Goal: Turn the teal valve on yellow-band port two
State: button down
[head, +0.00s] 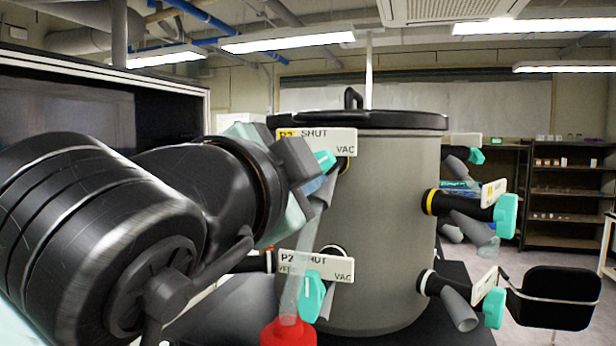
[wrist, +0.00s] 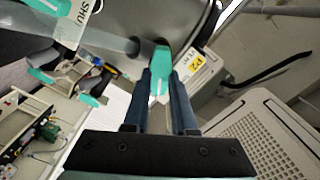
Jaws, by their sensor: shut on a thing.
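The teal valve (head: 325,160) of the upper-left port stands on the grey drum, in front of a white plate (head: 338,141) reading SHUT and VAC with a yellow corner mark. My gripper (head: 318,172) reaches it from the left and covers part of the plate. In the wrist view, my gripper (wrist: 163,84) has its two blue fingers on either side of the teal valve (wrist: 161,66) and is shut on it. The yellow P2 mark (wrist: 196,62) shows just right of the valve. The port's body is largely hidden in the head view.
A lower P2 plate without yellow (head: 318,267) has its own teal valve (head: 312,297), close below my gripper. A red-based flask (head: 288,332) hangs below. More teal valves (head: 505,216) stick out on the drum's right side. A dark cabinet (head: 105,90) stands at left.

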dwell(0.4)
jog(key=c, duration=0.7)
grip_release()
